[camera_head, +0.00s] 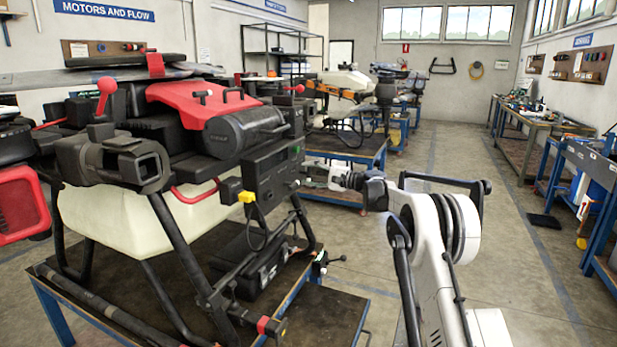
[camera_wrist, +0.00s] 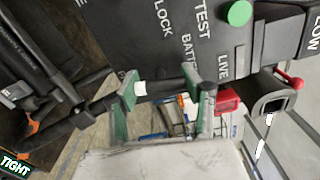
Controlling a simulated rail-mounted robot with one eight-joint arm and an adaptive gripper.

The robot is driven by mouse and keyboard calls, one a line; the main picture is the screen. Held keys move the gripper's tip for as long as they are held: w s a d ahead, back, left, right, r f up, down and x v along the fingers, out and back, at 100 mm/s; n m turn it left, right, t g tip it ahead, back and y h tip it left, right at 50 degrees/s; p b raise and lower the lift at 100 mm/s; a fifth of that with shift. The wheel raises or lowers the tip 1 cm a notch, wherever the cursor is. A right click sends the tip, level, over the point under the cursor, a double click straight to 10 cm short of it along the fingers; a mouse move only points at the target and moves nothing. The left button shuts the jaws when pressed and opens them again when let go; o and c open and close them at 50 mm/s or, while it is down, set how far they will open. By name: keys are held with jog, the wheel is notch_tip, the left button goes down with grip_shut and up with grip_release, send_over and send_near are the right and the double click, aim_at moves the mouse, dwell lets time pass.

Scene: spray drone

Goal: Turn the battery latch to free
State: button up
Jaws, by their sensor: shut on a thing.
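The drone's dark control panel (camera_wrist: 165,40) fills the top of the wrist view, with white lettering including TEST, LOCK and LIVE and a green round button (camera_wrist: 238,13). The battery latch seems to be the dark bar with a white mark (camera_wrist: 141,88) below the lettering. My gripper (camera_wrist: 165,98), with green-lined fingers, is shut on this bar, one finger at each side. The latch's exact angle is hard to tell. In the head view, my gripper (camera_head: 326,178) is at the right side of the panel box (camera_head: 272,176); the latch is too small to make out there.
A red-tipped lever (camera_wrist: 289,80) and a red block (camera_wrist: 228,100) sit right of my fingers. In the head view, the drone's cream tank (camera_head: 115,220) and dark legs stand on a workbench (camera_head: 185,310).

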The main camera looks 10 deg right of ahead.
jog(key=shift+n, duration=0.8)
jog(key=o, duration=1.2)
jog(key=shift+o, duration=0.2)
jog(key=v, duration=1.2)
